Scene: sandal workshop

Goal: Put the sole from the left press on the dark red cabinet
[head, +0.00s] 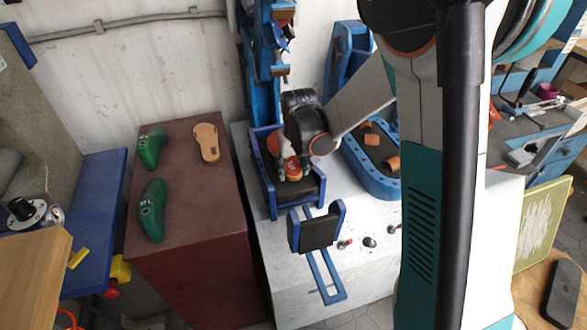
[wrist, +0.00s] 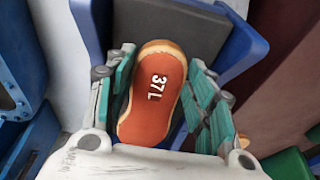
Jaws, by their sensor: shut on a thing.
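An orange-red sole (wrist: 155,95) marked "37 L" with a tan edge lies between the two green-padded fingers of my gripper (wrist: 160,100) in the wrist view. My gripper is shut on it. In the head view the sole (head: 292,172) shows at the blue-framed left press (head: 268,192), over its dark pad, with my gripper (head: 290,165) around it. Whether the sole still touches the pad cannot be told. The dark red cabinet (head: 190,185) stands to the left of the press.
The cabinet top's front right part is clear. A second blue press tray (head: 375,180) with brown pieces stands to the right.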

